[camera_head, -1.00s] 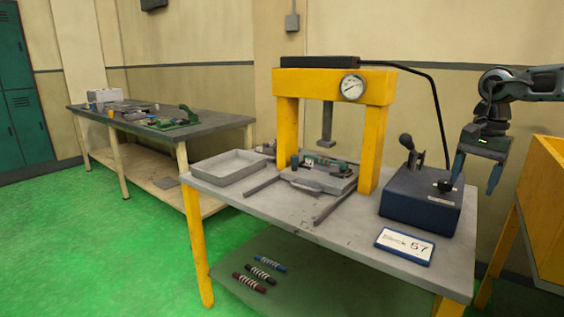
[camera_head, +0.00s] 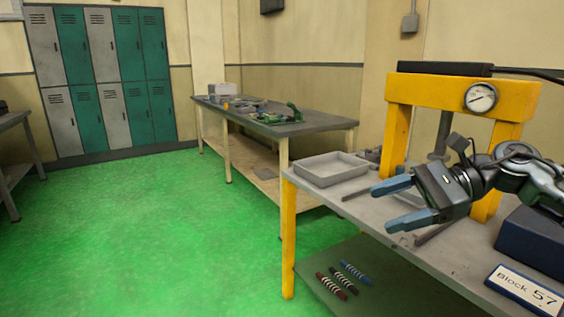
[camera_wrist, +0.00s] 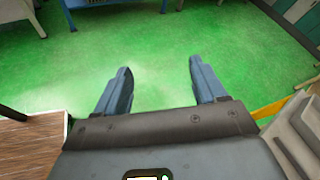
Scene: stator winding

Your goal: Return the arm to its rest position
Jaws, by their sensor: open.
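My gripper (camera_head: 402,202) is on the right in the head view, in front of the yellow press. Its two blue fingers point left and stand apart with nothing between them. My arm reaches in from the right edge and hides part of the press base.
The yellow press (camera_head: 455,92) stands on a grey table with a shallow grey tray (camera_head: 330,170), a dark blue box (camera_head: 540,240) and a "Block 57" sign (camera_head: 524,292). Another workbench (camera_head: 318,126) and lockers (camera_head: 105,85) stand behind. The green floor (camera_head: 150,230) at left is clear.

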